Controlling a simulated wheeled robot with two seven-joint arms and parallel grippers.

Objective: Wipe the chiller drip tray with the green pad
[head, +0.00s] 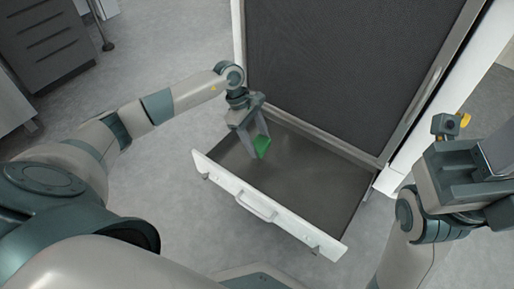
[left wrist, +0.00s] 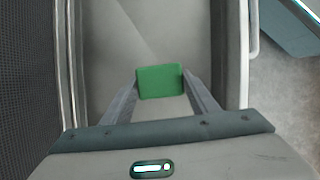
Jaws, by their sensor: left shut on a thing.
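The chiller drip tray (head: 312,182) is a shallow grey drawer with a white front and a handle, pulled out at the foot of the chiller. The green pad (head: 263,148) is over the left part of the tray in the head view. My left gripper (head: 257,142) reaches down over the tray and is shut on the pad. In the left wrist view the pad (left wrist: 160,82) sits between both fingertips, above the grey tray floor (left wrist: 150,30). I cannot tell whether the pad touches the floor. My right gripper (head: 462,170) is at the right, away from the tray, its fingers unclear.
The chiller (head: 345,70) has a dark mesh front and stands right behind the tray. The tray's raised white front (head: 225,182) bounds it on the near side. Grey cabinets (head: 45,40) stand at the far left. The floor left of the tray is clear.

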